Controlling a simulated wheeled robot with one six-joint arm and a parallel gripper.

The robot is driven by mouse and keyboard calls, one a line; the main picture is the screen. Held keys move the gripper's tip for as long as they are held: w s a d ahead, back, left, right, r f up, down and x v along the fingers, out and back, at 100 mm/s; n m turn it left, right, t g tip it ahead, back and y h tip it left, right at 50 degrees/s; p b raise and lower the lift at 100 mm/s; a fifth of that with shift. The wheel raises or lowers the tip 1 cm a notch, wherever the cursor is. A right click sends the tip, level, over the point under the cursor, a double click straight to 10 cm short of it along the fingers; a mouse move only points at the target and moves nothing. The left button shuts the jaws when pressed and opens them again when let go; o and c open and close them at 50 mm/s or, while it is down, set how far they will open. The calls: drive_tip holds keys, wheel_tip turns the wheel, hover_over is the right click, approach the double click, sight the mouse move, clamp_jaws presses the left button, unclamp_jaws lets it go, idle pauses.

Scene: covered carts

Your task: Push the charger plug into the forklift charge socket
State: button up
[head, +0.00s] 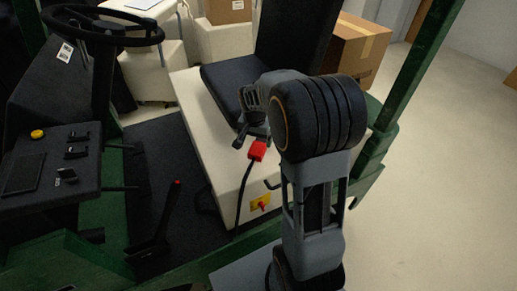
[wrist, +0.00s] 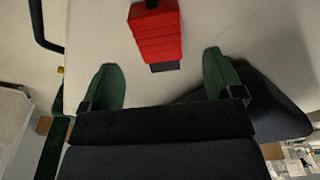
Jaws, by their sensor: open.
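The charger plug (head: 257,150) is a red ribbed block with a black cable, on the cream cover of the forklift, in front of the seat. In the wrist view the red plug (wrist: 156,36) is at the top centre, its dark end towards my gripper (wrist: 160,62). The green-padded fingers are spread wide, one to each side of the plug's dark end, with gaps on both sides. In the head view my gripper (head: 251,136) is just behind the plug. I cannot clearly make out the charge socket; a yellow plate (head: 260,203) with a red part is on the cover's front face.
The black seat (head: 236,88) stands close behind my gripper. A dark console (head: 45,165) and steering wheel (head: 102,25) are at left. A black lever (head: 165,215) with a red tip rises from the floor. A green post (head: 418,60) stands at right, with open floor beyond.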

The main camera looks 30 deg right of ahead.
sight(257, 148)
drive_tip(key=shift+w+d+f+p, duration=0.15)
drive_tip(key=shift+f+p, duration=0.25)
drive_tip(key=shift+f, duration=1.2)
drive_tip(key=shift+d+f+p, duration=0.15)
drive_tip(key=shift+f+p, duration=0.2)
drive_tip(key=shift+f, duration=1.2)
drive_tip(key=c, duration=1.1)
drive_tip(key=shift+c, duration=0.8)
drive_tip(key=shift+r, duration=0.2)
